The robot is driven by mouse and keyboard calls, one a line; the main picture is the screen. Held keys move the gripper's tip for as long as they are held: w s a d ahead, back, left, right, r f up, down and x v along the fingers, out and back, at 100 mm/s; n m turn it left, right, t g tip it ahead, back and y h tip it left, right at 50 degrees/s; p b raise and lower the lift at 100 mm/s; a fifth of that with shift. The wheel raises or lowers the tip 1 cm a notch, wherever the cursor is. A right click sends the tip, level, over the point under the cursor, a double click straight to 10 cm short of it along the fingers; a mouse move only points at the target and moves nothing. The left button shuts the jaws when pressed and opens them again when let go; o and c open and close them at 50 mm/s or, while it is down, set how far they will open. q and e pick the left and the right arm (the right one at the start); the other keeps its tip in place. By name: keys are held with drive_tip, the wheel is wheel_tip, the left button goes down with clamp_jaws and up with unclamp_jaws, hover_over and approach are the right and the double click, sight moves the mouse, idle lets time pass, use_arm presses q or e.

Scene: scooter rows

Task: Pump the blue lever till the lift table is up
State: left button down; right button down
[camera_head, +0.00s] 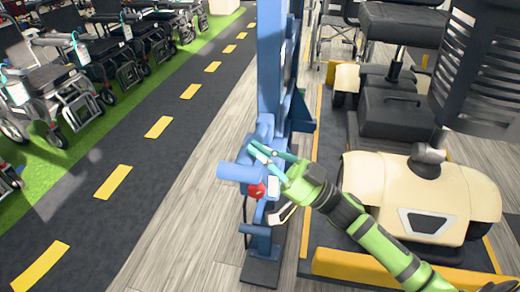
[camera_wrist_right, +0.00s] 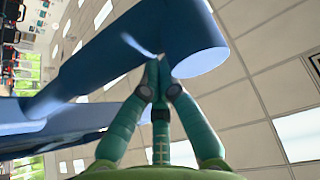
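The blue lever (camera_head: 240,172) sticks out to the left from the blue lift post (camera_head: 270,65); its round end also shows large in the right wrist view (camera_wrist_right: 198,45). My right gripper (camera_head: 256,149) is at the lever, its teal fingers reaching past it from the right. In the wrist view the fingertips (camera_wrist_right: 158,68) come together close below the lever, with nothing seen between them; whether they touch it I cannot tell. The lift table (camera_head: 345,265), with yellow edges, lies low at the right under a cream scooter (camera_head: 425,190). My left gripper is out of view.
A red knob (camera_head: 257,190) sits on the post just below the lever. Wheelchairs (camera_head: 65,90) stand in a row on green flooring at the left. The dark lane with yellow dashes (camera_head: 158,127) and the wood floor (camera_head: 190,220) beside the post are clear.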

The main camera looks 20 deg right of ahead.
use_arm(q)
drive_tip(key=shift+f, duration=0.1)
use_arm(e)
drive_tip(key=shift+f, duration=0.15)
